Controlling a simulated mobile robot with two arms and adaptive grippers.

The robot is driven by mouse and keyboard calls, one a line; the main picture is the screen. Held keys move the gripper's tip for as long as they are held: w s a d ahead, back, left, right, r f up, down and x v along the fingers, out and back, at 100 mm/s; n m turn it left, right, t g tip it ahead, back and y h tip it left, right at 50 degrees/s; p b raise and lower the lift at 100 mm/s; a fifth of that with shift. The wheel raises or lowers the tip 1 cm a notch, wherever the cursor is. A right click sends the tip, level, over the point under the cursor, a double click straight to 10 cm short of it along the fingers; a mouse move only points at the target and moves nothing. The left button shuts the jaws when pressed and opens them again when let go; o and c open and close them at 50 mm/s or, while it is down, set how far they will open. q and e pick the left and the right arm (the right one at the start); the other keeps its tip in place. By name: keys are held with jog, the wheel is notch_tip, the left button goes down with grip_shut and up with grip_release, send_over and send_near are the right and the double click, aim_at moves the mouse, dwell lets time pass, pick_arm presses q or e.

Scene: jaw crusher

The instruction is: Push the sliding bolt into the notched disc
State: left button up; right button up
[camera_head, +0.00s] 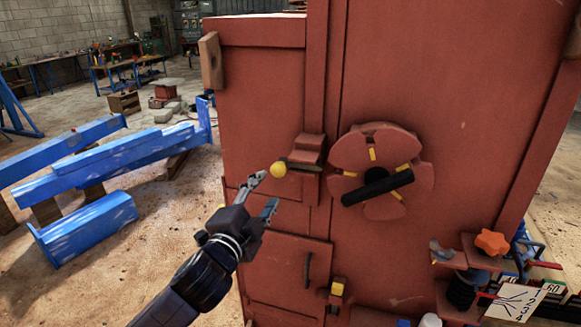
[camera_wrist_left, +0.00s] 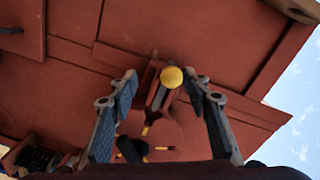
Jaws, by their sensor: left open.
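The sliding bolt has a yellow ball knob (camera_head: 278,169) on a short dark rod, which runs into a red housing (camera_head: 308,152) on the crusher's face. The notched disc (camera_head: 350,165), red with yellow marks and a black handle (camera_head: 377,187), is just right of the housing. My left gripper (camera_head: 264,193) is open, just below and left of the knob. In the left wrist view the knob (camera_wrist_left: 172,77) shows between the two spread fingers (camera_wrist_left: 165,100), apart from both, with the disc (camera_wrist_left: 167,133) beyond. My right gripper is not in view.
The tall red crusher body (camera_head: 265,90) fills the middle. An orange star knob (camera_head: 492,242) and a spring (camera_head: 462,290) stand low at the right. Blue beams (camera_head: 130,165) lie on the floor at left. The space left of the knob is free.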

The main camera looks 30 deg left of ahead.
aim_at(275, 172)
pick_arm(q)
jog(key=shift+t, duration=0.3)
jog(key=w, duration=0.2)
jog(key=w+r+p, duration=0.2)
jog(key=w, duration=0.1)
jog(key=shift+w+a+r, duration=0.1)
jog(key=shift+w+a, duration=0.2)
jog(key=shift+a, duration=0.1)
jog(key=shift+x, duration=0.8)
grip_shut()
